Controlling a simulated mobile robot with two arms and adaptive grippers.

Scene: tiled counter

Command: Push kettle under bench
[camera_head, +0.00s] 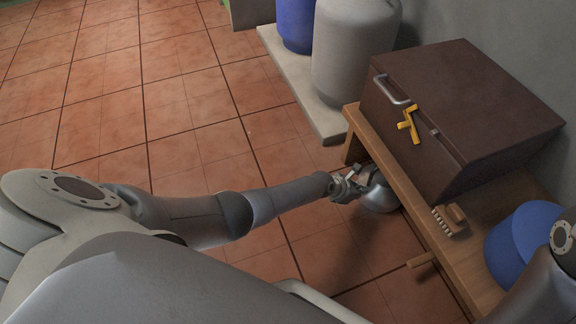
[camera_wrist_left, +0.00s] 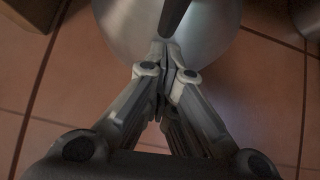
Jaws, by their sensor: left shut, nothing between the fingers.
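The kettle (camera_head: 379,194) is a grey metal, rounded body on the tiled floor at the edge of the wooden bench (camera_head: 422,222). Part of it is hidden by my left gripper and by the bench top. In the left wrist view the kettle (camera_wrist_left: 205,28) fills the top middle, with a dark handle over it. My left gripper (camera_head: 358,178) is shut and empty. In the left wrist view its fingertips (camera_wrist_left: 168,66) are together right at the kettle's side; I cannot tell whether they touch it. My right gripper is not in view.
A brown box (camera_head: 470,110) with a yellow latch stands on the bench beside a brush (camera_head: 450,219) and a blue container (camera_head: 522,240). A pale low slab (camera_head: 300,85) holds a grey canister (camera_head: 352,50) and a blue one (camera_head: 296,22). Floor at left is clear.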

